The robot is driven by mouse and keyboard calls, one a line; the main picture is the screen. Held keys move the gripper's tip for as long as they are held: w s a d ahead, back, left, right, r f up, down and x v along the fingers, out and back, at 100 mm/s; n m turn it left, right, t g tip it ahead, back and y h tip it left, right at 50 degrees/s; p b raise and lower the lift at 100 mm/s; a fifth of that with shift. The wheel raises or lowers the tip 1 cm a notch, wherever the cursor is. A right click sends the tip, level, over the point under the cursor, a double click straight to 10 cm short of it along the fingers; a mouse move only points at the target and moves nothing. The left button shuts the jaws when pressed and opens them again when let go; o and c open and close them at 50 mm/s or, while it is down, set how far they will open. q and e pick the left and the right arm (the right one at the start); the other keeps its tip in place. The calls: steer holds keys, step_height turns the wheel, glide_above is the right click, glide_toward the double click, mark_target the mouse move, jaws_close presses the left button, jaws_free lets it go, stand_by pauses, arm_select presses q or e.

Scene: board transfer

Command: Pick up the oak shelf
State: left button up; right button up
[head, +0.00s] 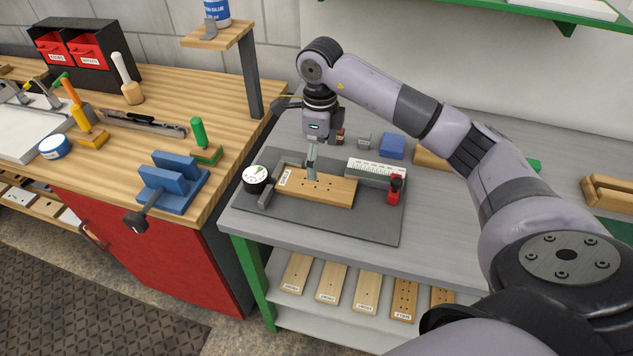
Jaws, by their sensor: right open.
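A light oak board (330,189) with several small dark holes and a white label at its left end lies in a fixture on a dark grey mat (365,228). The label is too small to read, so I cannot tell for sure whether it is the oak shelf. My right gripper (311,170) points down over the left half of this board, open. Its fingers hide a little of the board, and I cannot tell whether they touch it. My left gripper is not in view.
A white dial (256,179) and a red clamp (394,192) flank the board; a white ruled block (376,172) stands behind it. Several labelled boards (332,284) lie on the lower rack. A blue vise (172,182) sits on the left bench (180,97).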

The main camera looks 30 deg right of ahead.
mark_target(318, 184)
step_height(318, 184, down, 3)
steer(key=shift+w+a+r+p, duration=0.1)
steer(key=shift+p, duration=0.2)
steer(key=shift+f, duration=0.25)
step_height(318, 184, down, 4)
steer(key=shift+r+p, duration=0.15)
steer(key=shift+p, duration=1)
steer(key=shift+f, duration=0.6)
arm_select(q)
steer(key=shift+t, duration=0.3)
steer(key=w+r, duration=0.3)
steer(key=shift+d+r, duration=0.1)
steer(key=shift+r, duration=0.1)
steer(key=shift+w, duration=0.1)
arm_select(e)
steer(key=shift+c, duration=0.6)
steer(key=c, duration=0.4)
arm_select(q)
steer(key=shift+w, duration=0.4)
arm_select(e)
steer(key=c, duration=0.8)
